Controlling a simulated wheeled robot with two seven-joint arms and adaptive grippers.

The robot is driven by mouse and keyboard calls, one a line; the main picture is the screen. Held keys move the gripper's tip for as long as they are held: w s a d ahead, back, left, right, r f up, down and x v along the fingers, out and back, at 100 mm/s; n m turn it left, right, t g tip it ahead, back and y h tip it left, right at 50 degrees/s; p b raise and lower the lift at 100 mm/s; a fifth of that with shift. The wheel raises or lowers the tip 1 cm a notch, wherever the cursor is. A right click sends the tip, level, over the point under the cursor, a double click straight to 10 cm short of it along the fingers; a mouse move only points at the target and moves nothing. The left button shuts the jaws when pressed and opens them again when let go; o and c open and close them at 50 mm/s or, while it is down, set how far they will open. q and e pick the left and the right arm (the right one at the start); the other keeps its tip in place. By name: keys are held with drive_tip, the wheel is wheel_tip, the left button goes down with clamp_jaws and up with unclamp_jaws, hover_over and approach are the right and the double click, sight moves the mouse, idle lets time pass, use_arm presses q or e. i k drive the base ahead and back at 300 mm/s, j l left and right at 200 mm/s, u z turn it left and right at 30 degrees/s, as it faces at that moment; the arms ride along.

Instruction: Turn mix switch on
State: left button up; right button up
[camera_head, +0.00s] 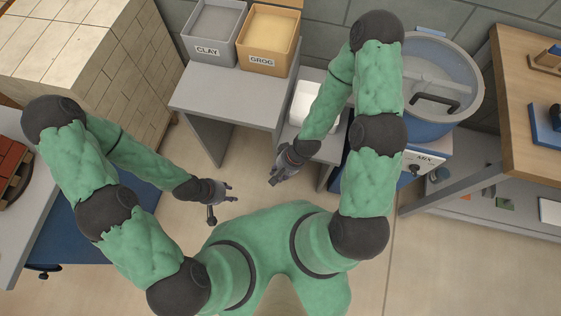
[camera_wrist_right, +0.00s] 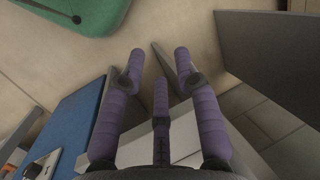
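The mixer is a round grey drum (camera_head: 432,78) with a black-handled lid, on a blue body (camera_head: 424,130). Its white panel (camera_head: 432,161) carries a MIX label and a small dark switch knob (camera_head: 415,171); the knob's setting is too small to tell. My right gripper (camera_head: 276,176) is left of the panel and apart from it. In the right wrist view its fingers (camera_wrist_right: 160,65) are spread and empty; a blue surface (camera_wrist_right: 75,125) and part of a white panel (camera_wrist_right: 42,164) show at the lower left. My left gripper (camera_head: 225,200) is open and empty, far left of the mixer.
Clay (camera_head: 213,32) and grog (camera_head: 269,40) bins stand on a grey table (camera_head: 200,90). A white object (camera_head: 302,102) sits on a lower surface beside it. A wooden-topped bench (camera_head: 520,120) with a shelf is at right. Pale blocks (camera_head: 75,50) are stacked at left. Floor between the arms is clear.

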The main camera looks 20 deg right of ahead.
sight(414, 167)
drive_tip(key=z, duration=2.25)
